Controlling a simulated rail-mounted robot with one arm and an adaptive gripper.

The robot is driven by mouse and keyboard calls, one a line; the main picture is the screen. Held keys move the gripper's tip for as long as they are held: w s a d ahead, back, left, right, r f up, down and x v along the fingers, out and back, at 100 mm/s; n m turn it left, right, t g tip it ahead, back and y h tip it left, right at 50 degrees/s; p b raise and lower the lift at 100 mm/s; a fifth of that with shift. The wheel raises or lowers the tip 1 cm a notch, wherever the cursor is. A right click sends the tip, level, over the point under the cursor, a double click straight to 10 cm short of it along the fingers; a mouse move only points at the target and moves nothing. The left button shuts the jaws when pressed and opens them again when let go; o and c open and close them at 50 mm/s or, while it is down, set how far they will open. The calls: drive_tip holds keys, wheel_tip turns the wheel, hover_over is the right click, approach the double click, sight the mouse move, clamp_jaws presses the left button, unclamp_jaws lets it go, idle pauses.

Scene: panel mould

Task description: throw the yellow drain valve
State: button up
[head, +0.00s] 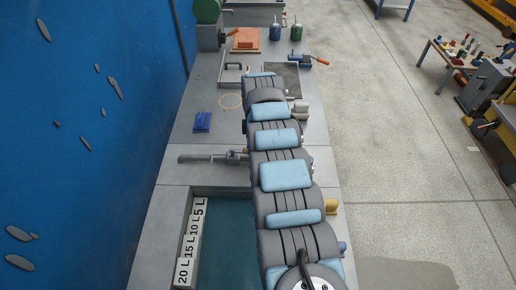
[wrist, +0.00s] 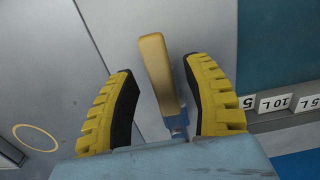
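The yellow valve handle (wrist: 161,72) shows in the wrist view as an upright-looking paddle on a blue metal stem (wrist: 179,124). My gripper (wrist: 163,84) has its two yellow, black-padded fingers spread on either side of the handle. A gap shows between each finger and the handle, so the gripper looks open around it. The handle's lower joint is partly hidden by the blue-grey body at the bottom of the view. In the head view my arm hides the gripper. A small yellow part (head: 331,206) shows beside the arm there; I cannot tell what it is.
A teal tank (head: 222,250) with litre labels (head: 192,240) lies at the near end of the bench. A grey pipe (head: 205,159), a blue block (head: 202,122) and a yellow ring (head: 230,101) lie beyond it. A blue wall (head: 90,190) stands left; open floor lies right.

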wheel_tip(320, 180, up, 12)
idle(0.7)
drive_tip(key=shift+w, duration=0.1)
idle(0.5)
